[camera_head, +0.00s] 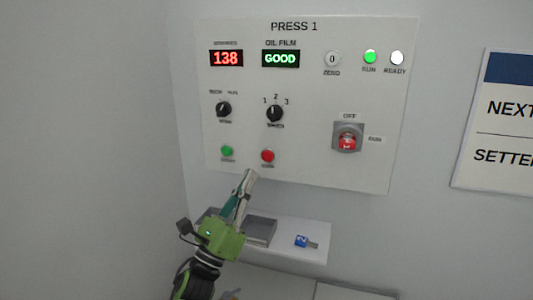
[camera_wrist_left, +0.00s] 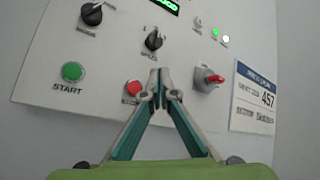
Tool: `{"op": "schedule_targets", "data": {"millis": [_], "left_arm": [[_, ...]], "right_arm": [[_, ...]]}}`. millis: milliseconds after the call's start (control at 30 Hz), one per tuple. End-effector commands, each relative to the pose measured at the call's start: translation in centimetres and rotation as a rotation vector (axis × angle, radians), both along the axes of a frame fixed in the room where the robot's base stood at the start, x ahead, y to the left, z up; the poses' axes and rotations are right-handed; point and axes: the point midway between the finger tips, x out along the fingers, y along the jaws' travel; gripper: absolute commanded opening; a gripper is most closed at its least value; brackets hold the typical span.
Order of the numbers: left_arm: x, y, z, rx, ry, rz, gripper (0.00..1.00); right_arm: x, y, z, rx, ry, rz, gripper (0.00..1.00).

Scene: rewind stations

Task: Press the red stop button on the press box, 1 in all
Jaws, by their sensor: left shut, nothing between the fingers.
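The press box (camera_head: 310,90) is a white wall panel labelled PRESS 1. Its red stop button (camera_head: 268,156) is at the lower middle, right of the green start button (camera_head: 227,151). My left gripper (camera_head: 251,173) is shut and empty, with its tips just below and slightly left of the red button in the head view. In the left wrist view the red button (camera_wrist_left: 134,88) shows just left of my shut fingertips (camera_wrist_left: 158,72), and the label under it is partly hidden by a finger. I cannot tell whether the tips touch the panel. My right gripper is not in view.
A red rotary switch (camera_head: 347,141) on a grey plate sits to the right on the panel. Below is a white shelf (camera_head: 312,254) with a grey tray (camera_head: 260,230) and a blue-tagged key (camera_head: 303,241). The green RUN lamp (camera_head: 370,57) is lit. A notice (camera_head: 500,120) hangs at right.

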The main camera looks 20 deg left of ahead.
Motion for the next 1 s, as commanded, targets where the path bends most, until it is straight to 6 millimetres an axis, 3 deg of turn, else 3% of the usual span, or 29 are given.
{"op": "schedule_targets", "data": {"millis": [367,800,1000], "left_arm": [[0.5,0.0,0.0,-0.002,0.0,-0.001,0.0],[6.1,-0.3,-0.1,-0.003,0.0,-0.003,0.0],[8.1,-0.3,-0.4,-0.001,0.001,-0.001,0.0]], "right_arm": [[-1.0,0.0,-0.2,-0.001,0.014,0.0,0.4],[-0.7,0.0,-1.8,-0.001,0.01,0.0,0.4],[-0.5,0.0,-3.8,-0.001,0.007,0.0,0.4]]}}
